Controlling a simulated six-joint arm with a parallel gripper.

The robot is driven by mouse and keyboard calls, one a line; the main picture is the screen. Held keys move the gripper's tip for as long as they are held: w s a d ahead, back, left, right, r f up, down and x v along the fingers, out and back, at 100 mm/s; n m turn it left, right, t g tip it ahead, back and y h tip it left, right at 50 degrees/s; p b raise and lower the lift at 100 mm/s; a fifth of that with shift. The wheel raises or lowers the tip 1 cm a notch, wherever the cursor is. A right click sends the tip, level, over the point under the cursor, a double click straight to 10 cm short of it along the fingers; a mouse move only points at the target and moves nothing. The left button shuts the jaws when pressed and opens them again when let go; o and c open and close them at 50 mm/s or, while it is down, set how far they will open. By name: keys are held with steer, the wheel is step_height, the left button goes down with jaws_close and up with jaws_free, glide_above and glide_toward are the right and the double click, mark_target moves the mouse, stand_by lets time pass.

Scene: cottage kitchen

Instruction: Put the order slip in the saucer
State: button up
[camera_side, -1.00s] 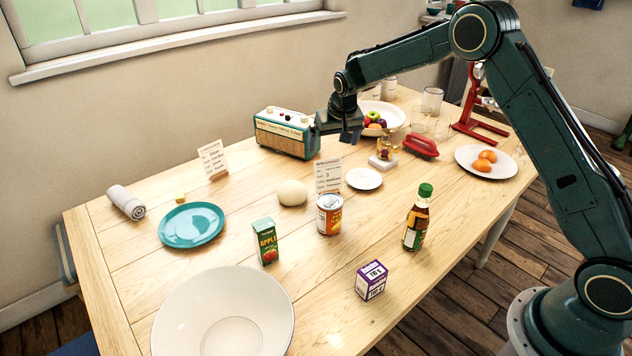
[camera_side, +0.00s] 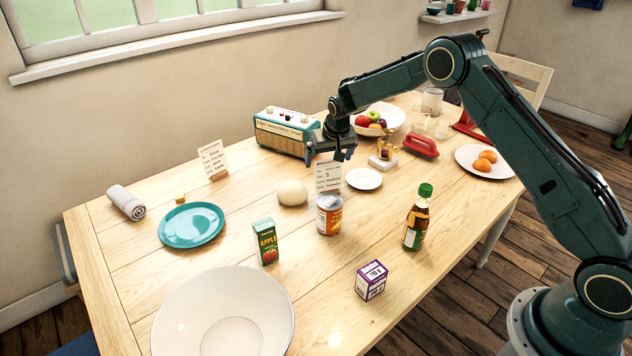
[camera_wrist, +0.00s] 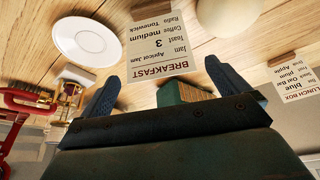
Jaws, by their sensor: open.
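The order slip, a white card headed BREAKFAST (camera_side: 328,175), stands upright behind the tin can; it also shows in the wrist view (camera_wrist: 158,45). A second card, headed LUNCH BOX (camera_wrist: 297,83), stands farther left in the side view (camera_side: 212,157). The saucer, small, white and empty (camera_side: 364,179), lies just right of the breakfast slip; it shows at the upper left of the wrist view (camera_wrist: 87,42). My gripper (camera_side: 332,153) is open and empty just above the breakfast slip. In the wrist view its fingers (camera_wrist: 166,80) point towards the slip's near edge.
A teal radio (camera_side: 283,133) stands close left of my gripper. A gold-coloured object on a white base (camera_side: 383,158) and a red-handled item (camera_side: 421,147) are right. A tin can (camera_side: 329,216) stands before the slip, with a pale round object (camera_side: 292,193) to its left.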

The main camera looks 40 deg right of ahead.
mark_target(327, 162)
steer(key=shift+x, duration=1.9)
steer(key=c, duration=1.3)
steer(key=shift+c, duration=0.3)
steer(key=shift+r, duration=0.2)
step_height(327, 162, up, 20)
steer(key=shift+f, duration=0.15)
